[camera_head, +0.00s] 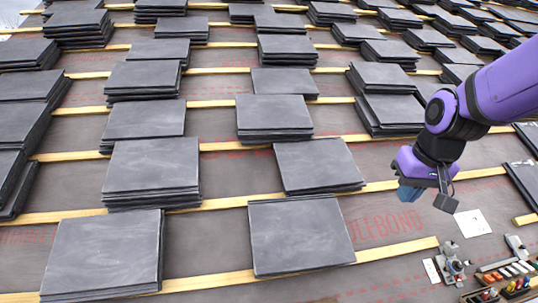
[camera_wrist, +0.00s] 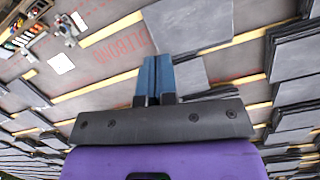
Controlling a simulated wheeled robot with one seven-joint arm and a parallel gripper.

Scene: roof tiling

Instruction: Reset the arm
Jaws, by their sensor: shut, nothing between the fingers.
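My purple arm reaches in from the right in the head view. My gripper (camera_head: 408,190) hangs above the roof, to the right of the nearest middle slate stack. In the wrist view my gripper (camera_wrist: 154,62) has its two blue fingers together, with nothing between them. Below and just beyond the fingers a grey slate (camera_wrist: 175,28) lies on the roof. It is apart from the gripper as far as I can tell.
Stacks of dark slates (camera_head: 152,172) lie along wooden battens (camera_head: 225,202) over grey underlay. A white card (camera_head: 472,223), a metal device (camera_head: 449,262) and a tool tray (camera_head: 505,277) are at lower right. Bare underlay lies around the card.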

